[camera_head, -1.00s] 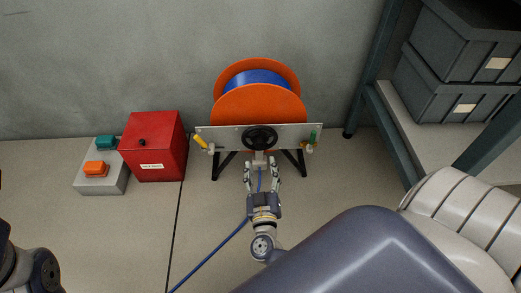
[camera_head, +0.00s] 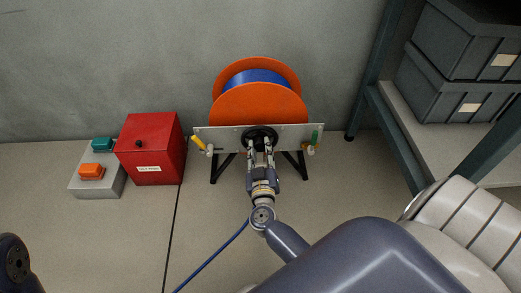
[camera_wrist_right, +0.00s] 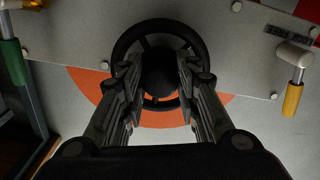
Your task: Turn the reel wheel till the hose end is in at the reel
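The hose reel has orange side discs (camera_head: 258,105) and blue hose (camera_head: 256,77) wound between them. Its black reel wheel (camera_head: 247,134) sits on the front of a pale plate (camera_head: 225,137); the wheel also shows in the right wrist view (camera_wrist_right: 201,42). My right gripper (camera_head: 260,141) is at the wheel. In the right wrist view its fingers (camera_wrist_right: 158,72) are apart, one on each side of the black hub, and I cannot tell whether they touch it. A blue hose (camera_head: 212,257) runs along the floor to the lower left; its end is not in view. My left gripper is not in view.
A red box (camera_head: 152,150) and a grey box with orange and teal buttons (camera_head: 98,178) stand left of the reel. The plate carries a yellow handle (camera_head: 198,142) and a green handle (camera_head: 314,137). A shelf (camera_head: 440,135) with dark crates (camera_head: 455,95) stands at right.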

